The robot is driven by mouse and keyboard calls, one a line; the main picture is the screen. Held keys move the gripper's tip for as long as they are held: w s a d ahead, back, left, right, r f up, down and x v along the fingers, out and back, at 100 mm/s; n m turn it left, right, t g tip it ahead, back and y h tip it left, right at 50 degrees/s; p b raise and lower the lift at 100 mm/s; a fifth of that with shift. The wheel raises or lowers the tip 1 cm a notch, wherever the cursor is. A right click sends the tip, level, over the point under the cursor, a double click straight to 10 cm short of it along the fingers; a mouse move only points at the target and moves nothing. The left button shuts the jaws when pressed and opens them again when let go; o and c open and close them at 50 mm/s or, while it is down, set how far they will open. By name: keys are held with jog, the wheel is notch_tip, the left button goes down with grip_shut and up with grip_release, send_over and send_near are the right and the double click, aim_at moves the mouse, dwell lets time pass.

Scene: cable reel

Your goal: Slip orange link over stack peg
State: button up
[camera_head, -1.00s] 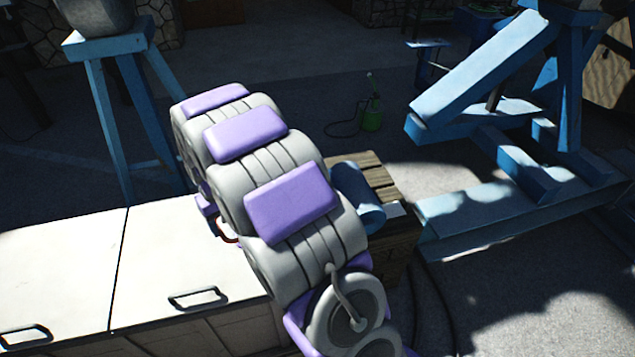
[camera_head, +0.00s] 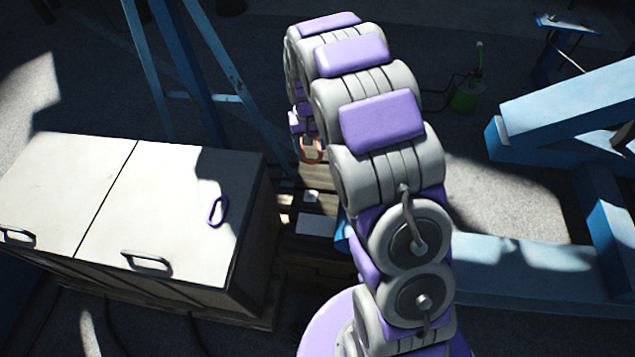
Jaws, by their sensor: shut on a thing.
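The orange link (camera_head: 314,152) hangs at the end of my arm, left of the arm's grey segments and above a dark wooden pallet area. My gripper (camera_head: 305,139) is small and partly shaded here; it is shut on the orange link. I cannot make out a stack peg; part of the wooden area is hidden behind my arm.
A pale flat plate (camera_head: 316,225) lies on the wooden crate (camera_head: 290,250) right of the cabinet. Blue beams (camera_head: 570,100) stand at the right and blue trestle legs (camera_head: 190,70) at the back left. A green sprayer (camera_head: 466,97) stands on the floor behind.

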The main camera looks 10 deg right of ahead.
jog(key=w+f+m, duration=0.1)
jog(key=w+f, duration=0.3)
jog(key=f, duration=0.5)
jog(key=m+b, duration=0.3)
send_over(310, 193)
notch_tip(310, 193, down, 23)
jog(key=shift+r, duration=0.2)
jog(key=shift+d+f, duration=0.25)
jog(key=shift+f, duration=0.4)
jog(key=shift+a+f, duration=0.1)
jog(key=shift+a, duration=0.25)
jog(key=shift+d+f, duration=0.2)
jog(key=shift+f, duration=0.65)
jog(key=shift+a+f, duration=0.1)
jog(key=shift+f, duration=1.05)
jog(key=shift+s+f, duration=0.1)
jog(key=shift+f, duration=0.35)
